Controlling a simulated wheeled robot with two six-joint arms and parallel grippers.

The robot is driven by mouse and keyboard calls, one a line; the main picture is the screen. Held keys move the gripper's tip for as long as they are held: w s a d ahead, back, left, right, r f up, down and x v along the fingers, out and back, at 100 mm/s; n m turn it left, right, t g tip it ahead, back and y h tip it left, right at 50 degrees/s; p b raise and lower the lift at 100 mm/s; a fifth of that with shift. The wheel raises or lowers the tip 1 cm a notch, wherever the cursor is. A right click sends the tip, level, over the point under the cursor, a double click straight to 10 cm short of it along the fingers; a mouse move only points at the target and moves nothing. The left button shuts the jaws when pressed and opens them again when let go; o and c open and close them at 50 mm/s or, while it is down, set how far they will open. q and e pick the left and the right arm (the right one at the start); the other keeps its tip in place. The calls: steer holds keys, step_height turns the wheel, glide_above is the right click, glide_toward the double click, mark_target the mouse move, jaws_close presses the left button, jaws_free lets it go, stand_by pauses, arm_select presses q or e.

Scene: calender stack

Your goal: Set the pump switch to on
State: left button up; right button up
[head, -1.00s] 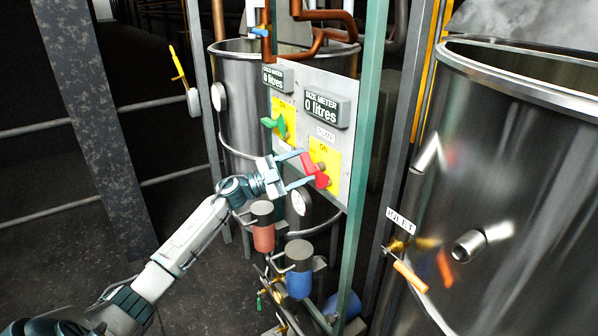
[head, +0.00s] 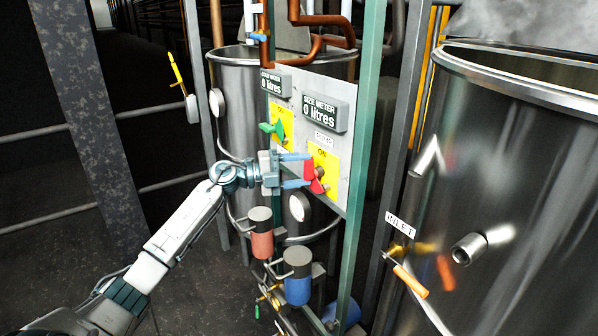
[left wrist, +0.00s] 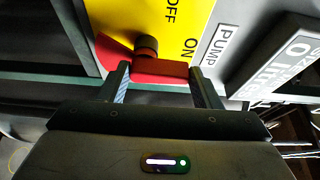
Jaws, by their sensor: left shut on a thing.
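The red pump switch (head: 312,179) sits on a yellow plate marked ON, under a small label on the grey panel (head: 289,98). My left gripper (head: 309,170) reaches it from the left, its fingers on either side of the red handle. In the left wrist view, the red handle (left wrist: 160,70) lies between the two fingertips (left wrist: 162,80), and the gripper is shut on it. The yellow plate (left wrist: 122,20) there shows OFF and ON, beside the PUMP label (left wrist: 220,46). The handle's exact setting is hard to tell. My right gripper is not in view.
A green switch (head: 272,129) is close by on the panel, up and left. The size meter (head: 325,113) reads 0 litres. A green post (head: 362,150) stands right of the panel. Red (head: 262,243) and blue (head: 298,289) pump units are below. A large steel tank (head: 520,180) fills the right.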

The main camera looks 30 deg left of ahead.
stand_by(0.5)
arm_select(q)
steer(key=o, duration=1)
steer(key=b+v, duration=0.6)
steer(key=v, duration=0.4)
steer(key=shift+s+a, duration=0.25)
steer(key=shift+s, duration=0.05)
